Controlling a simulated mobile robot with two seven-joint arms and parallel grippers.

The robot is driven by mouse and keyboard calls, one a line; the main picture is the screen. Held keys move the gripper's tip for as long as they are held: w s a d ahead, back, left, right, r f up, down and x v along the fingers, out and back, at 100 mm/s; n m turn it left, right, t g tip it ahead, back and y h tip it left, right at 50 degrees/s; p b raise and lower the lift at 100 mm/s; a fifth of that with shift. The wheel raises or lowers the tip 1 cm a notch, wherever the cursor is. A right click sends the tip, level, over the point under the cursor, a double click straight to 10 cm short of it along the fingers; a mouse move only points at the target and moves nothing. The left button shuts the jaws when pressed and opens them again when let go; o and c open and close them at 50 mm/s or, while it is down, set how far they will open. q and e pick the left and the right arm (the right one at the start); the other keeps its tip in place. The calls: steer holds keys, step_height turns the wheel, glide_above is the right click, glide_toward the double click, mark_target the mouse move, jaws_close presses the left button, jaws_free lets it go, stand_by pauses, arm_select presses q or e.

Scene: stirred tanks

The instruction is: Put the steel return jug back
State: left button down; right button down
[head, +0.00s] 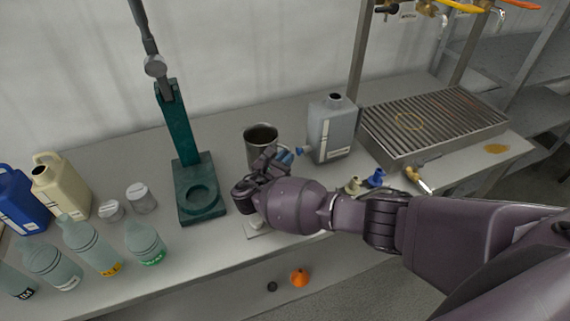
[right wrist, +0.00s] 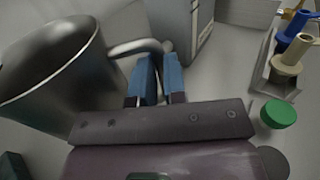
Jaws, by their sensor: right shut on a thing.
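The steel return jug (head: 261,134) is a grey metal cup with an open top. It stands upright near the back of the counter, between the green stand and the grey jerrycan. In the right wrist view the jug (right wrist: 50,75) fills the left side, with its curved handle reaching the fingers. My right gripper (head: 284,158) has its blue fingers (right wrist: 158,78) shut on that handle. The hand hides the jug's lower part, so I cannot tell whether its base touches the counter. My left gripper is not in view.
A green stand (head: 197,190) is left of the jug; a grey jerrycan (head: 331,130) is close on its right. A slatted drip tray (head: 435,122) lies farther right. Bottles (head: 145,243) and jars crowd the left counter. An orange object (head: 299,277) lies below the front edge.

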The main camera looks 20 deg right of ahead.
step_height(320, 180, down, 2)
steer(key=shift+f, duration=0.25)
steer(key=c, duration=1.2)
jaws_free()
steer(key=v, duration=0.6)
steer(key=shift+s+a, duration=0.1)
steer(key=shift+a, duration=0.15)
steer(key=shift+s+a, duration=0.35)
steer(key=shift+a, duration=0.05)
